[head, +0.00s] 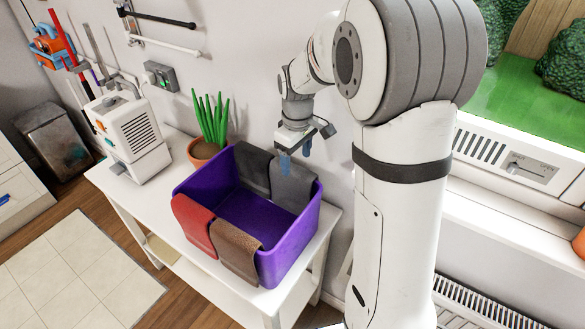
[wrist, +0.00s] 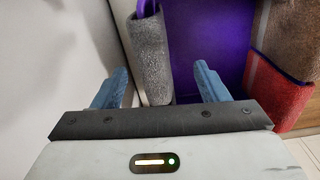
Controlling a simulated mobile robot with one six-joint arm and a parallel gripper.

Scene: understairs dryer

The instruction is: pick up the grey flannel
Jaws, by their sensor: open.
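A grey flannel (head: 291,186) hangs over the back rim of a purple bin (head: 294,243), at its right end. In the wrist view the grey flannel (wrist: 152,68) drapes over the rim between my fingers. My gripper (head: 297,157) is open and empty, with blue fingers pointing down just above this flannel. In the wrist view my gripper (wrist: 162,72) has one finger on each side of the flannel, and I see no clear contact. A darker grey flannel (head: 252,167) hangs beside it on the same rim, to the left.
A red flannel (head: 193,222) and a brown flannel (head: 236,248) hang over the bin's front rim. A potted plant (head: 208,130) and a white machine (head: 130,135) stand left on the white table (head: 140,193). The wall is close behind the bin.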

